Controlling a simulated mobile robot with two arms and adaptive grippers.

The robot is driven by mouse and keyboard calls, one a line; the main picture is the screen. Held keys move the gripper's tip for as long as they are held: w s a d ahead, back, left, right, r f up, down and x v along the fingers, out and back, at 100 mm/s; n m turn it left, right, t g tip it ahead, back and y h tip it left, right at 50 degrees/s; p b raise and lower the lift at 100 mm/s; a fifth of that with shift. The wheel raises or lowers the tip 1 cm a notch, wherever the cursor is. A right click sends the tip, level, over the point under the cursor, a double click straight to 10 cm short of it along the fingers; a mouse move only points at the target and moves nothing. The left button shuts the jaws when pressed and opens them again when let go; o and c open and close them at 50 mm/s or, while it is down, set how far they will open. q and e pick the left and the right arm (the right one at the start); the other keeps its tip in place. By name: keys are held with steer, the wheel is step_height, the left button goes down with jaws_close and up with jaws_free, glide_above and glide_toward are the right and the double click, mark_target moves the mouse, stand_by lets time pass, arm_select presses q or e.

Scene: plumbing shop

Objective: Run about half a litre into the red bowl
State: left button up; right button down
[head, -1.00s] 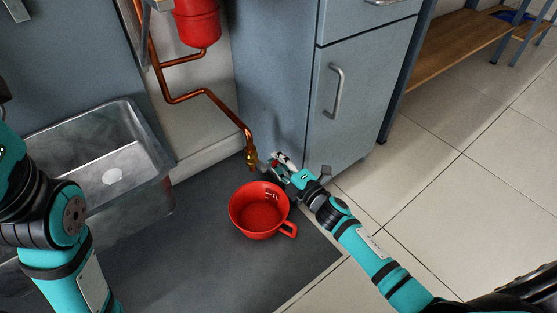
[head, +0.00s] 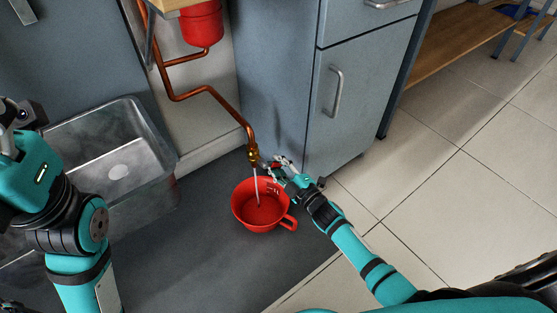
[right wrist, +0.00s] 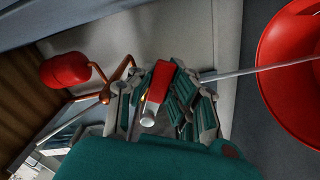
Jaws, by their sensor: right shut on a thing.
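The red bowl (head: 247,217), with a handle at its right and marks inside its wall, stands upright on the dark mat below the brass tap (head: 253,155). A thin stream of water (head: 257,187) falls from the tap into it. The water level inside is hard to tell. My right gripper (head: 279,165) is at the tap, just above the bowl's far side. In the right wrist view its fingers are shut on the red tap handle (right wrist: 158,84); the bowl (right wrist: 272,75) is at the right edge, the stream (right wrist: 240,72) running to it.
A copper pipe (head: 208,93) runs down to the tap from beside a red tank (head: 202,27). A metal sink (head: 150,123) is at left. A blue-grey cabinet (head: 362,100) stands close behind my right gripper. The dark mat (head: 200,255) is clear in front of the bowl.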

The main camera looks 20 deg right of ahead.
steer(key=shift+s+f, duration=0.1)
steer(key=shift+f, duration=0.15)
steer(key=c, duration=1.2)
jaws_free()
steer(key=shift+r, duration=0.1)
steer(key=shift+s, duration=0.1)
steer(key=v, duration=1.1)
steer(key=shift+s+d+r, duration=0.1)
steer(key=shift+s+d, duration=0.05)
steer(key=shift+s, duration=0.25)
stand_by(4.4)
